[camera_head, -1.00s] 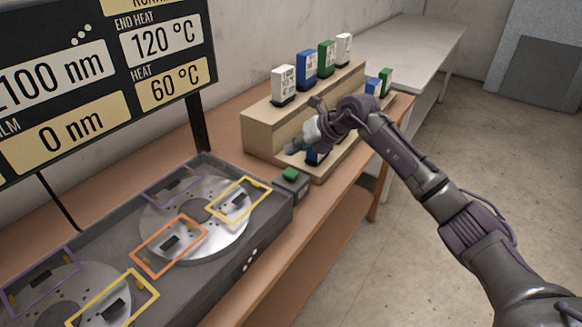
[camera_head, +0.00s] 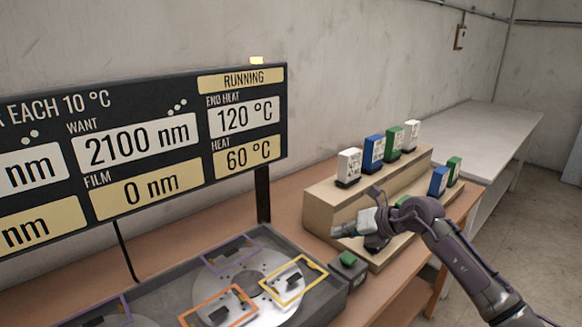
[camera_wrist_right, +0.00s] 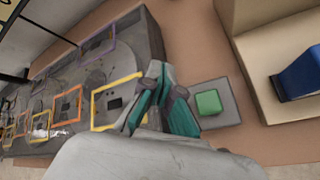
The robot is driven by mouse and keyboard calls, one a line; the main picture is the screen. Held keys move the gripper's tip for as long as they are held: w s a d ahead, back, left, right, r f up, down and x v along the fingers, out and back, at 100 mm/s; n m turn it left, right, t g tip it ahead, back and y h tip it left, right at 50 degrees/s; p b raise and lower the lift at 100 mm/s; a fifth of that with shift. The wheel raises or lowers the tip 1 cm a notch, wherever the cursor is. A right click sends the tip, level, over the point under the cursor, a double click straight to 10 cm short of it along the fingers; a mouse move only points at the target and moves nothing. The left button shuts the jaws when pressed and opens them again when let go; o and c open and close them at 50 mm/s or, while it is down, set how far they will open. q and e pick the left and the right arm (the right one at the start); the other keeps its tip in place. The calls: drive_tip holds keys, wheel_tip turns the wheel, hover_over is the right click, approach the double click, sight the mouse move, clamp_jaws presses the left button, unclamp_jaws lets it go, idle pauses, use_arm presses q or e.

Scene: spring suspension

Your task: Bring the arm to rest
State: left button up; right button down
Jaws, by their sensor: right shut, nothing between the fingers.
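My right gripper (camera_head: 342,231) is shut and empty. It hangs in front of the lower step of the tan stand (camera_head: 318,200), just above and behind the green button (camera_head: 348,258) on its grey box. The right arm (camera_head: 455,255) reaches in from the lower right. In the wrist view the gripper's teal-edged fingers (camera_wrist_right: 160,95) are together, left of the green button (camera_wrist_right: 208,102) and apart from it. The left gripper is not in view.
The grey machine (camera_head: 270,240) with discs and coloured frames lies front left. The display (camera_head: 150,150) reads RUNNING, end heat 120 °C, heat 60 °C, film 0 nm. Labelled blocks, including a white one (camera_head: 348,167), stand on the stand. A pale table (camera_head: 490,130) is clear behind.

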drive_tip(key=s+a+r+m+t+y, duration=0.6)
drive_tip(key=a+y, duration=0.1)
drive_tip(key=a, duration=0.2)
drive_tip(key=s+d+f+m+t+h, duration=0.1)
drive_tip(key=s+d+f+m+h, duration=0.4)
drive_tip(key=d+f+m+h, duration=0.5)
drive_tip(key=s+d+f+m+t+h, duration=0.25)
drive_tip(key=s+d+m+h, duration=0.35)
drive_tip(key=m, duration=0.8)
drive_tip(key=s+a+f+m+g, duration=0.1)
drive_tip(key=s+f+g, duration=0.35)
drive_tip(key=s, duration=0.35)
drive_tip(key=s+a+f+m+g+y, duration=0.15)
drive_tip(key=s+f+g, duration=0.3)
drive_tip(key=s, duration=0.45)
drive_tip(key=s+a+f+m+g+h, duration=0.1)
drive_tip(key=s+f+m+g, duration=0.1)
drive_tip(key=s+f+g, duration=0.35)
wheel_tip(320, 180, down, 24)
drive_tip(key=s, duration=0.3)
drive_tip(key=s+d+f+g, duration=0.1)
drive_tip(key=s+d+f, duration=0.2)
drive_tip(key=s+f, duration=1.4)
drive_tip(key=shift+d+f+n, duration=0.15)
drive_tip(key=shift+f+n, duration=0.3)
drive_tip(key=shift+f, duration=0.25)
